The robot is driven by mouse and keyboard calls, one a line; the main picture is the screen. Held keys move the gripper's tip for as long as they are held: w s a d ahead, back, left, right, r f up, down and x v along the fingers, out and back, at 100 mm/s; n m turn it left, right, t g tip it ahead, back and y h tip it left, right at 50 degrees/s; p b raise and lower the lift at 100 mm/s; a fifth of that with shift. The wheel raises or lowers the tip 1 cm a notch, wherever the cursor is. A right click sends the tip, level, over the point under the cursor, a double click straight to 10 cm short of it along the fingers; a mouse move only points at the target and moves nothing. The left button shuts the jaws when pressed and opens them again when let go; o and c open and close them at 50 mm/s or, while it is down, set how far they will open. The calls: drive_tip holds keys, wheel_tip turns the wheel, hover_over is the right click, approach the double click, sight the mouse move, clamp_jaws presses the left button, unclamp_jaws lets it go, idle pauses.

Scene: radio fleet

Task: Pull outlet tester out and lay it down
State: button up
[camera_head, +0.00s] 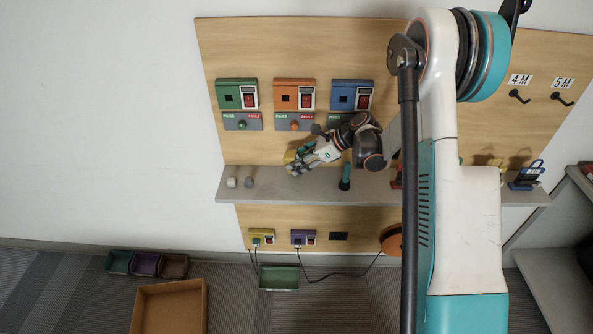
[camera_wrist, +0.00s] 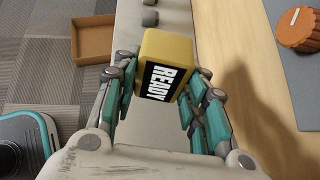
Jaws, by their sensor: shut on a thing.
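The tester is clear of the panels' sockets. I cannot tell whether its lower end touches the shelf.
Green (camera_head: 236,94), orange (camera_head: 294,95) and blue (camera_head: 351,95) socket panels hang above the shelf. Yellow (camera_head: 262,237) and purple (camera_head: 303,237) units sit below. A cardboard box (camera_head: 168,290) is on the floor.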

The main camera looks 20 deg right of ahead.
drive_tip(key=shift+b, duration=0.35)
wheel_tip(320, 180, down, 7)
drive_tip(key=b, duration=0.5)
idle(0.4)
drive_tip(key=o, duration=1.3)
drive_tip(key=shift+c, duration=0.2)
drive_tip(key=shift+d+r, duration=0.1)
drive_tip(key=v, duration=1.2)
